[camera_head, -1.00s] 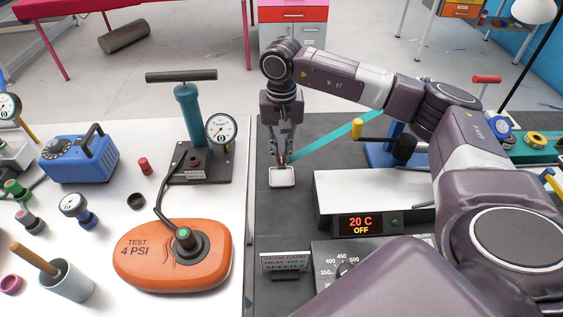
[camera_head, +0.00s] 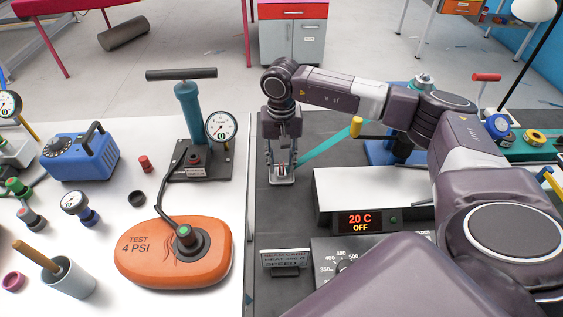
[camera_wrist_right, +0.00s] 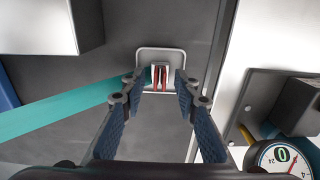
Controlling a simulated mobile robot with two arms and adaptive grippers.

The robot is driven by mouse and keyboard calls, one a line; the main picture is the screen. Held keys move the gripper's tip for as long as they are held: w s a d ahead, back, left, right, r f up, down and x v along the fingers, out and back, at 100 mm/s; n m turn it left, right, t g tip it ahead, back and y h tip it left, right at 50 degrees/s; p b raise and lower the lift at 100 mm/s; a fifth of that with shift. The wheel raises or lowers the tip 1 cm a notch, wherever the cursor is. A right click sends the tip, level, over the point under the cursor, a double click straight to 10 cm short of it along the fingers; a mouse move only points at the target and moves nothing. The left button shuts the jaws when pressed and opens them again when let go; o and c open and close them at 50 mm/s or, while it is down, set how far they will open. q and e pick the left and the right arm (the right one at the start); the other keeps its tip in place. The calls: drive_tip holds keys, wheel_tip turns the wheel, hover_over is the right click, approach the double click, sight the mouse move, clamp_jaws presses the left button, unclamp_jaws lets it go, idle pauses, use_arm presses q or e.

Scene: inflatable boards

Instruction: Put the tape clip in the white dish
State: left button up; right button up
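The white dish (camera_head: 282,182) sits on the dark bench top below my right gripper. It also shows in the right wrist view (camera_wrist_right: 174,54) as a small rounded tray. The tape clip (camera_wrist_right: 160,74), pale with red-brown stripes, is inside the dish outline in the wrist view. My right gripper (camera_head: 281,168) is low over the dish. In the wrist view its blue-padded fingers (camera_wrist_right: 160,78) are spread on either side of the clip, with gaps showing. The clip is hidden or too small to tell in the head view. My left gripper is out of view.
A teal strip (camera_head: 330,146) runs right from beside the dish. A white-topped heater unit (camera_head: 365,190) stands just to the right. The hand pump (camera_head: 190,110) and orange test cushion (camera_head: 150,255) are on the white table at left. Dark bench in front of the dish is clear.

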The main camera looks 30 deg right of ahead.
sight(281, 165)
drive_tip(key=shift+r, duration=0.15)
wheel_tip(281, 165, up, 12)
drive_tip(key=b, duration=0.2)
idle(0.4)
idle(0.3)
